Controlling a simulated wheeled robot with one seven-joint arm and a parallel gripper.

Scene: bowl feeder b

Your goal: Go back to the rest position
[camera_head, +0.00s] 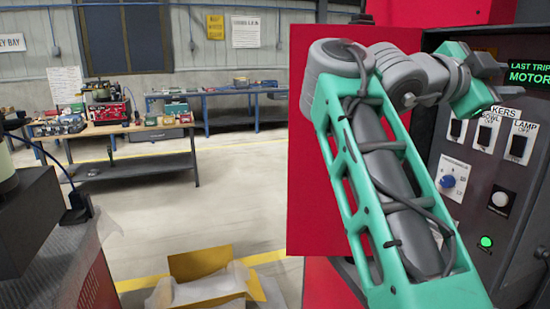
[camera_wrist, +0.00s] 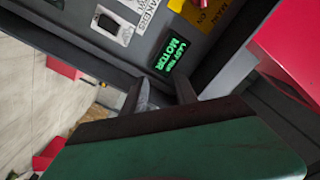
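My gripper (camera_head: 492,75) is at the upper right of the head view, raised in front of the control panel (camera_head: 468,208). In the wrist view its two dark fingers (camera_wrist: 164,94) stand apart with a gap between them, and I see nothing held. The panel's green-lit display (camera_head: 529,72) reads "LAST TRIP" and "MOTOR"; it also shows in the wrist view (camera_wrist: 172,54), just beyond the fingers. I cannot tell whether the fingers touch the panel. My arm's green forearm hides part of the panel's left side.
The panel carries dark breaker switches (camera_head: 488,132), a blue knob (camera_head: 448,182), a white button (camera_head: 500,199) and a lit green lamp (camera_head: 486,242). A red door (camera_head: 312,190) stands left of it. An open cardboard box (camera_head: 200,262) lies on the floor. Workbenches (camera_head: 125,130) stand farther back, with clear floor before them.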

